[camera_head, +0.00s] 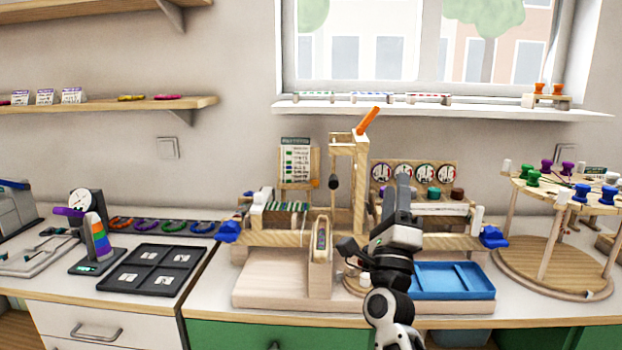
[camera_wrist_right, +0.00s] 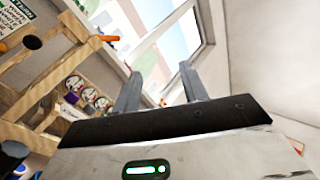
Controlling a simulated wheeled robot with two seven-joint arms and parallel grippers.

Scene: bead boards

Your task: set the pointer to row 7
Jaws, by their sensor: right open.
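A row chart (camera_head: 295,160) with a dark header and several coloured rows stands upright behind the wooden bead loom (camera_head: 275,238). A small orange piece (camera_head: 316,183), which looks like the pointer, sits at the chart's lower right edge. The row it marks is too small to read. Part of the chart (camera_wrist_right: 12,14) shows at the upper left of the right wrist view. My right gripper (camera_head: 404,180) points up in front of the loom's right half, right of the chart and apart from it. Its fingers (camera_wrist_right: 160,88) are open and empty. My left gripper is out of view.
A wooden post (camera_head: 361,190) with an orange lever (camera_head: 369,119) and a hanging dark knob (camera_head: 333,182) stands between the chart and my right gripper. Round dials (camera_head: 415,172) are behind the gripper. A blue tray (camera_head: 452,281) and a round peg stand (camera_head: 545,265) are at right.

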